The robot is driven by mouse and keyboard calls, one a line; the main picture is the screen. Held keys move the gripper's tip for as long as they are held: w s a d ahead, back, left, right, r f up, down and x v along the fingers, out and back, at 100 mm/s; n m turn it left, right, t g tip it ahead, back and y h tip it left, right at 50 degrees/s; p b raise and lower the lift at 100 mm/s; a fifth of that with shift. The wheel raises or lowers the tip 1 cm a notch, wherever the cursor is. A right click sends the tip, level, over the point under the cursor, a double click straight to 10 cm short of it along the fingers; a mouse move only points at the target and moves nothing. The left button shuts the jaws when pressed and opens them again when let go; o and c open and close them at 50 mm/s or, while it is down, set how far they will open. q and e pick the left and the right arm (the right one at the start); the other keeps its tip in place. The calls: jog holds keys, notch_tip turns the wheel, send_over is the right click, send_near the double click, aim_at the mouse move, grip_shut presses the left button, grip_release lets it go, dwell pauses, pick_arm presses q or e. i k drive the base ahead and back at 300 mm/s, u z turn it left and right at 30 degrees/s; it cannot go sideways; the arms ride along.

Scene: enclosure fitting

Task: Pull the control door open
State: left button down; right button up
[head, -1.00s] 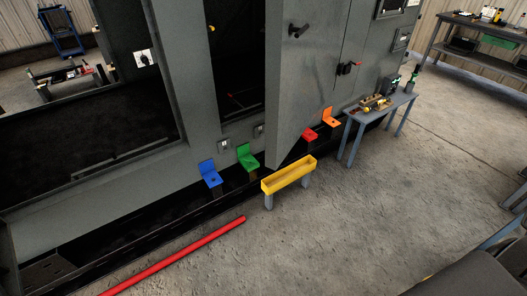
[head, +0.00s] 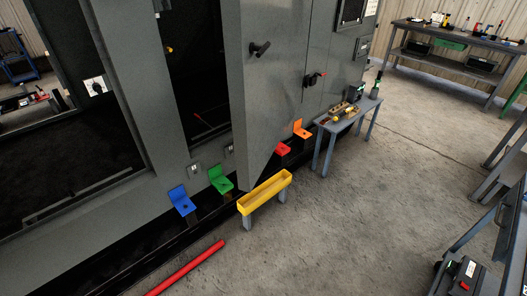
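The control door (head: 266,100) is a tall grey panel of the machine and stands ajar, swung out from the dark cabinet opening (head: 195,70) on its left. A black handle (head: 259,49) sits high on its face. Neither of my grippers shows in the head view, so nothing of mine is seen touching the door.
A yellow trough (head: 265,192) on legs stands below the door. A small table (head: 346,118) with tools is right of it. A red bar (head: 188,267) lies low in front. Blue (head: 182,200) and green (head: 220,180) brackets line the base. Open concrete floor lies right.

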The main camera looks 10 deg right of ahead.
aim_at(265, 92)
jog(key=z, duration=0.4)
jog(key=i, duration=1.1)
jog(key=u, duration=0.3)
